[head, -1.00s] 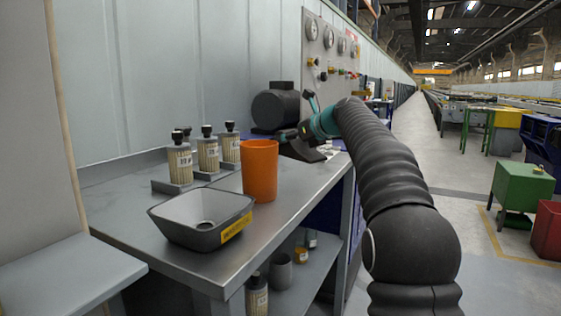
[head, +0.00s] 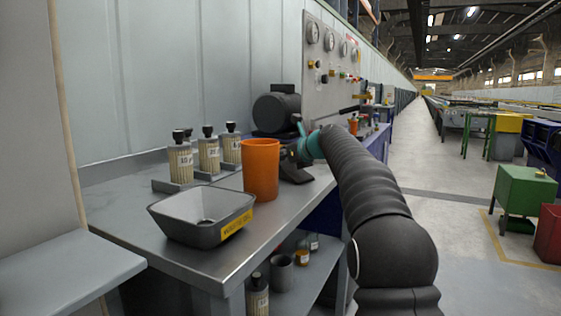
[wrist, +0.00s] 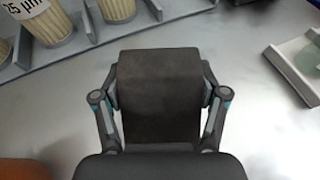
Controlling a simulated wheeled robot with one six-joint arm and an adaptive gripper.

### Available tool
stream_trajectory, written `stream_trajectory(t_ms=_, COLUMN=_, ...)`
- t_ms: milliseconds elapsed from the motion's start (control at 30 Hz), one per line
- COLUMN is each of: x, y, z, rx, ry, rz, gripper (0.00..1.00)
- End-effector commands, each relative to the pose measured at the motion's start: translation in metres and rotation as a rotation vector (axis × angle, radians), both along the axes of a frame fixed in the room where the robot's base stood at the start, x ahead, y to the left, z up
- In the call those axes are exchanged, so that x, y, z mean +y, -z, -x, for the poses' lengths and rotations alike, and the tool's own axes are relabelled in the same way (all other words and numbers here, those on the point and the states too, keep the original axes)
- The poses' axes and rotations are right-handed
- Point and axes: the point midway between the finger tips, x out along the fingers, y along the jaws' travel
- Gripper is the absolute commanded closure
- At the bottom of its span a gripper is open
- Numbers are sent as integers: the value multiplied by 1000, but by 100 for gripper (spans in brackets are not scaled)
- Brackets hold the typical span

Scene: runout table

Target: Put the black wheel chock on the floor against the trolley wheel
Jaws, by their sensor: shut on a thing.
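The black wheel chock (head: 294,172) is at the worktable, behind and right of the orange cup. My gripper (head: 303,152) is at the chock's upper right side, partly hidden by its own arm. In the wrist view the chock (wrist: 160,92) fills the space between my two fingers, which are shut on its sides. Metal tabletop shows around it; I cannot tell whether the chock touches the table or is just above it. A green box-like unit (head: 524,187) stands on the floor at the right. I cannot make out a trolley wheel clearly.
The orange cup (head: 261,170) and a grey tray (head: 176,228) with a yellow label stand on the worktable (head: 262,236). Several filter cartridges (head: 181,160) stand behind. A dark motor (head: 276,110) is beyond my gripper. The floor aisle (head: 425,160) to the right is clear.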

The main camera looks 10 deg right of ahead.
Motion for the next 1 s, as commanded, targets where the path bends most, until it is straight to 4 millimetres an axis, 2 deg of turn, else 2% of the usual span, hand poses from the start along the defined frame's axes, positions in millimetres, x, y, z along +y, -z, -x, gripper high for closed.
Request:
stream_trajectory(t_ms=100, x=0, y=2, z=0, rx=0, ry=0, rz=-1, gripper=70)
stream_trajectory(t_ms=133, x=0, y=2, z=0, rx=0, ry=0, rz=-1, gripper=20)
stream_trajectory(t_ms=200, x=0, y=2, z=0, rx=0, ry=0, rz=0, gripper=3)
stream_trajectory(t_ms=667, x=-3, y=-2, z=3, rx=0, ry=1, rz=0, gripper=3)
stream_trajectory(t_ms=767, x=-9, y=-8, z=14, rx=-2, ry=3, rz=0, gripper=3)
stream_trajectory(t_ms=1000, x=-32, y=-26, z=52, rx=-2, ry=2, rz=0, gripper=3)
